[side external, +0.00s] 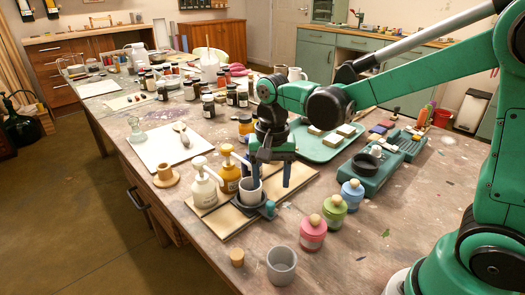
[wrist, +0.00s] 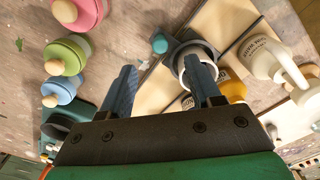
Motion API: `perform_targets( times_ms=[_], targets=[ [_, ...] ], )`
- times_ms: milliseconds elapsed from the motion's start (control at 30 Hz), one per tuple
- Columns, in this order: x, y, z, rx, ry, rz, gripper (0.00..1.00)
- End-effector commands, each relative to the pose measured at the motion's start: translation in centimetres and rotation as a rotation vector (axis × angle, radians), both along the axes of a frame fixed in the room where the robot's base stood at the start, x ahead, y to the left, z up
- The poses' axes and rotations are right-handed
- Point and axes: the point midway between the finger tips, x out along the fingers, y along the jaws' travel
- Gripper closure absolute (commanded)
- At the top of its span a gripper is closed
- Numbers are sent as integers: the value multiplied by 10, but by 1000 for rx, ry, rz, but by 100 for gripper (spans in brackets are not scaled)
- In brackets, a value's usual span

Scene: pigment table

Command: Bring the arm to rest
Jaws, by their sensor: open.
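My gripper (side external: 271,180) is open, its two blue fingers pointing down over the wooden board (side external: 217,219). Nothing shows between the fingers, which also appear in the wrist view (wrist: 158,68). A pale cup (side external: 250,191) stands in a dark holder (side external: 266,210) on the board. One finger overlaps the cup (wrist: 188,57) in both views; I cannot tell whether it is inside the rim or above it. The other finger is clear of the cup.
A white pump bottle (side external: 203,186) and an amber one (side external: 228,172) stand left of the cup. Pink (side external: 313,235), green (side external: 334,211) and blue (side external: 351,195) jars stand to the right. A grey cup (side external: 281,266) is in front. A teal tray (side external: 318,150) lies behind.

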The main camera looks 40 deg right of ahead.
Motion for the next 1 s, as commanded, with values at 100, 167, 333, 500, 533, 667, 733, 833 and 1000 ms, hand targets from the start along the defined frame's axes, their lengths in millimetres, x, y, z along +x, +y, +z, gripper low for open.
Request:
perform_targets(
  times_ms=[100,167,333,500,533,667,733,833,1000],
  targets=[
    [0,0,0,0,0,0,43],
    [0,0,0,0,-4,4,43],
    [-9,-3,13,-1,-84,104,43],
    [-29,-8,33,-39,-269,336,43],
    [-32,-9,35,-52,-305,379,43],
    [-46,-12,42,-120,-438,552,43],
    [-51,-13,43,-159,-494,627,43],
    [-55,-14,44,-207,-550,703,43],
    [-58,-15,44,-243,-588,758,43]
  ],
)
